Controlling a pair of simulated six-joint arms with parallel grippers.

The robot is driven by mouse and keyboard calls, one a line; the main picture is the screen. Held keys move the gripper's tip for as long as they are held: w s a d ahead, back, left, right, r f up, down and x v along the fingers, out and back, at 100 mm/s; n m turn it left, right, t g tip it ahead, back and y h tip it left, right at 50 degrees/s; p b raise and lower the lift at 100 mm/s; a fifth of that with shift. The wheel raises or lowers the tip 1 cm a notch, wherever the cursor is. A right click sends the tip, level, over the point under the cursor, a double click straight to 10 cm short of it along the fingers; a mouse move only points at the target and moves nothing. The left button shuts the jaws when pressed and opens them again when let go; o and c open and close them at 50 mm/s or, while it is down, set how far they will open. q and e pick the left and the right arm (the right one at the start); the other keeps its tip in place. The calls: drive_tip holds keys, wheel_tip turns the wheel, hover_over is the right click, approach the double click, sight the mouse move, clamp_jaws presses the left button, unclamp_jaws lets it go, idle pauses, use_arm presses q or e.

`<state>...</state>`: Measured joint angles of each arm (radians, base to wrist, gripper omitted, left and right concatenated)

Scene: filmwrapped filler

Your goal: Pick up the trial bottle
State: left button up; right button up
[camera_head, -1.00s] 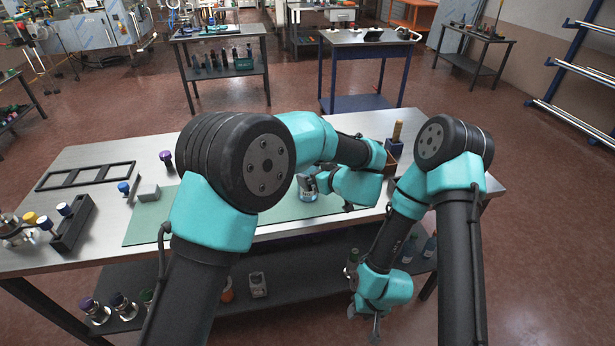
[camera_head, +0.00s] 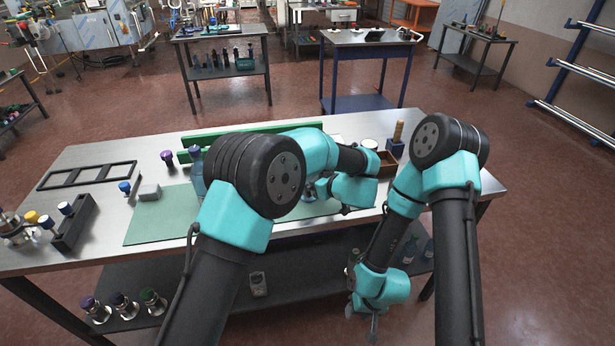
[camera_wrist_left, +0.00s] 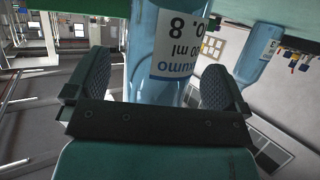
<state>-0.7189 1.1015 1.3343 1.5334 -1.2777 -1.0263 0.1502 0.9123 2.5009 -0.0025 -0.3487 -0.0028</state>
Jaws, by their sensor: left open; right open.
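In the left wrist view, a translucent blue bottle (camera_wrist_left: 155,35) with a white printed label (camera_wrist_left: 181,45) stands between the fingers of my left gripper (camera_wrist_left: 152,84). The fingers are open, with gaps on both sides of the bottle. Only part of the label can be read. A second blue bottle (camera_wrist_left: 259,55) with a label is to the right, outside the fingers. In the head view my left arm hides most of its gripper and the bottle there. Another blue bottle (camera_head: 197,172) stands left of the arm. My right gripper (camera_head: 373,325) is open and empty, low before the table.
A green mat (camera_head: 150,222) covers part of the steel table. A black frame (camera_head: 86,175) and a dark rack (camera_head: 72,226) lie left. A green rail (camera_head: 225,133) runs behind the arm. A brown box (camera_head: 387,163) is at right. Capped flasks (camera_head: 123,305) stand on the lower shelf.

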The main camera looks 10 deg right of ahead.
use_arm(q)
drive_tip(key=shift+x, duration=0.8)
drive_tip(key=shift+r, duration=0.1)
drive_tip(key=c, duration=1.1)
drive_tip(key=shift+r, duration=0.1)
wheel_tip(320, 180, up, 10)
drive_tip(key=shift+f, duration=0.1)
wheel_tip(320, 180, down, 8)
idle(0.6)
drive_tip(key=shift+f, duration=0.2)
